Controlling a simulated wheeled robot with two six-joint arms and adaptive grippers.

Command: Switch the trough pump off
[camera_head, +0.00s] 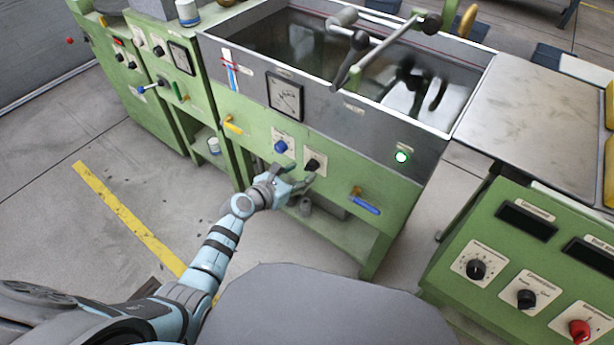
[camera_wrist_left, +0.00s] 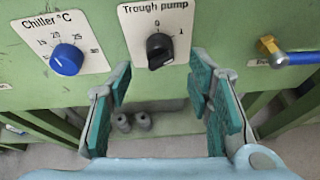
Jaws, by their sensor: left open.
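The trough pump switch is a black rotary knob (camera_wrist_left: 159,50) on a white plate labelled "Trough pump", with 0 above it and 1 to its right. Which mark it points to is hard to tell. In the head view the knob (camera_head: 312,164) sits on the green front below the water trough (camera_head: 350,108). My left gripper (camera_head: 293,177) is open and empty, just in front of the panel. In the left wrist view its teal-padded fingers (camera_wrist_left: 160,82) stand apart, either side of the space below the knob, not touching it. My right gripper is not in view.
Left of the knob is the blue Chiller knob (camera_wrist_left: 66,60). Right of it is a blue-handled valve (camera_head: 365,206). A green lamp (camera_head: 402,156) is lit on the trough's side. A green control console (camera_head: 530,270) stands at the right. Grey cylinders (camera_wrist_left: 132,122) sit below the panel.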

